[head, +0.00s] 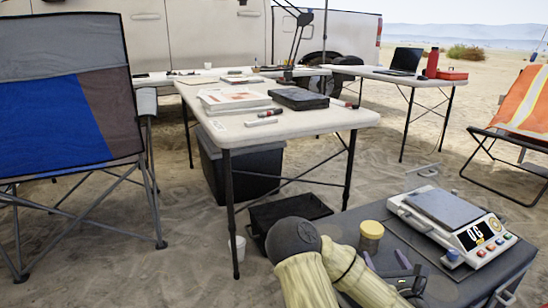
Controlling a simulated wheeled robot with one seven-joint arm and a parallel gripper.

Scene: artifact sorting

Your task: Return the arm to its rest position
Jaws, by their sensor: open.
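My arm shows at the bottom centre, folded, with a dark rounded joint (293,237) at its top. The right link overlaps the near side of a dark grey case-like surface (447,283).
The dark surface bears a digital scale (474,236), a yellow-lidded jar (371,232) and small dark items. A white folding table (300,121) with papers stands ahead. A blue chair (60,105) is left, an orange chair (524,105) right.

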